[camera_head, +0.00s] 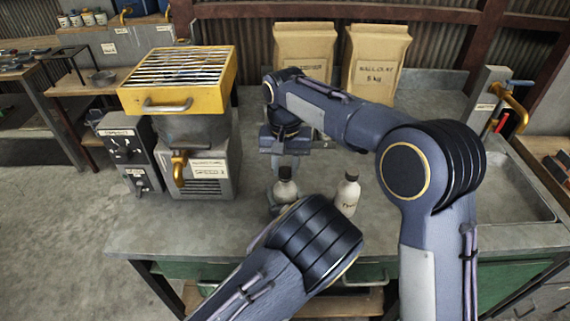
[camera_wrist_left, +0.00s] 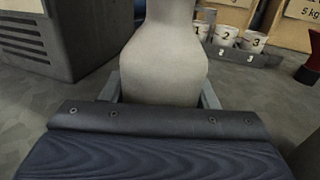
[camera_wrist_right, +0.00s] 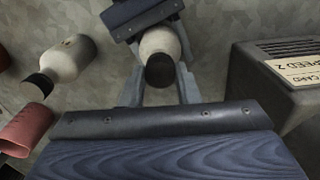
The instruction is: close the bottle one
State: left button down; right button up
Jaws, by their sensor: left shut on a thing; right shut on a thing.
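A pale bottle (camera_head: 286,190) with a black cap (camera_wrist_right: 160,70) stands on the workbench (camera_head: 150,230). My left gripper (camera_wrist_left: 160,88) is shut around its body; in the head view my left forearm hides most of this grip. My right gripper (camera_head: 285,165) points down from above and is shut on the black cap; the right wrist view shows its fingers on both sides of the cap. The cap sits over the bottle's neck; I cannot tell how tight it is. A second pale bottle (camera_head: 347,195) with a dark cap stands to the right, apart from both grippers.
A yellow-topped machine (camera_head: 205,80) stands on the left of the bench. Two paper sacks (camera_head: 303,50) are at the back, and a sink (camera_head: 510,185) is at the right. A red cup (camera_wrist_right: 28,128) shows near the second bottle. Numbered cups (camera_wrist_left: 226,36) show in the left wrist view.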

jog(key=m, duration=0.6)
jog(key=shift+m, duration=0.4)
jog(key=m, duration=0.5)
jog(key=shift+a+m, duration=0.1)
jog(key=shift+m, duration=0.3)
jog(key=o, duration=0.9)
jog(key=shift+o, duration=0.2)
jog(key=shift+r, duration=2.3)
jog(key=shift+c, duration=0.4)
